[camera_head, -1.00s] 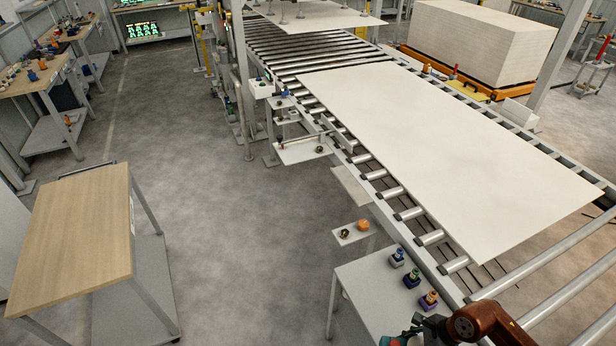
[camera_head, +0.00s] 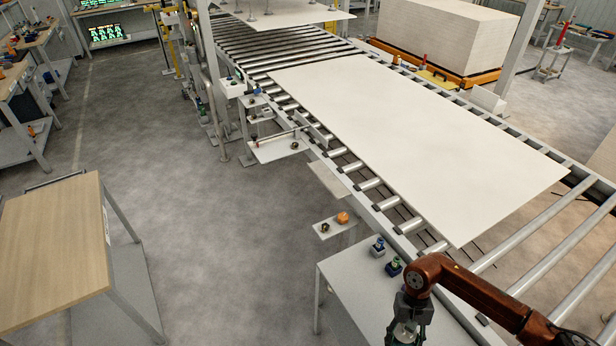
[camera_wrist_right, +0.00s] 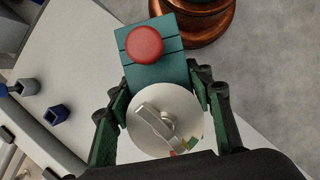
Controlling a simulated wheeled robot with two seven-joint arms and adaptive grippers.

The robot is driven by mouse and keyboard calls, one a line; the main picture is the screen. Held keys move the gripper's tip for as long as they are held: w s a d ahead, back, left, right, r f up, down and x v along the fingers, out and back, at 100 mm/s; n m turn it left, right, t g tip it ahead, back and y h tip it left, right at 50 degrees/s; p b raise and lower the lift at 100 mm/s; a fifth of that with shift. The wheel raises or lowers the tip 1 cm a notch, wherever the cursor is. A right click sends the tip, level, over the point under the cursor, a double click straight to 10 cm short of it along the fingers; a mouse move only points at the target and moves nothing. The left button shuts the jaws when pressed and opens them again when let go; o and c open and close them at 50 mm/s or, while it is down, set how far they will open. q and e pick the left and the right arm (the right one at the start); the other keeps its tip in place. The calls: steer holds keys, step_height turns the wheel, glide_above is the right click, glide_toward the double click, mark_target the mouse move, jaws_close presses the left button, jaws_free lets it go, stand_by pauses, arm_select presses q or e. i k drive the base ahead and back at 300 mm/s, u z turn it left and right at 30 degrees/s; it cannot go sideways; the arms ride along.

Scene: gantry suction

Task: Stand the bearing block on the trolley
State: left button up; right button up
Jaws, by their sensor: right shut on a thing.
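The trolley (camera_head: 52,250) stands at the lower left of the head view. It has a bare wooden top and a grey lower shelf. My right gripper (camera_head: 405,332) is at the lower edge of the head view, over the pale side table. In the right wrist view my right gripper (camera_wrist_right: 160,100) is shut on a teal block (camera_wrist_right: 150,75) with a round red cap and a pale disc with a lever-like piece. I cannot tell for sure that this is the bearing block. The fingers partly cover its sides. My left gripper is not in view.
A small shelf (camera_head: 335,229) holds an orange piece (camera_head: 342,218). The roller conveyor (camera_head: 400,226) carries a large white panel (camera_head: 420,140). Open grey floor (camera_head: 220,240) lies between side table and trolley.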

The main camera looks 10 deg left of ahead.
mark_target(62, 232)
steer(key=u, duration=1.6)
steer(key=i, duration=2.55)
steer(key=u, duration=2.5)
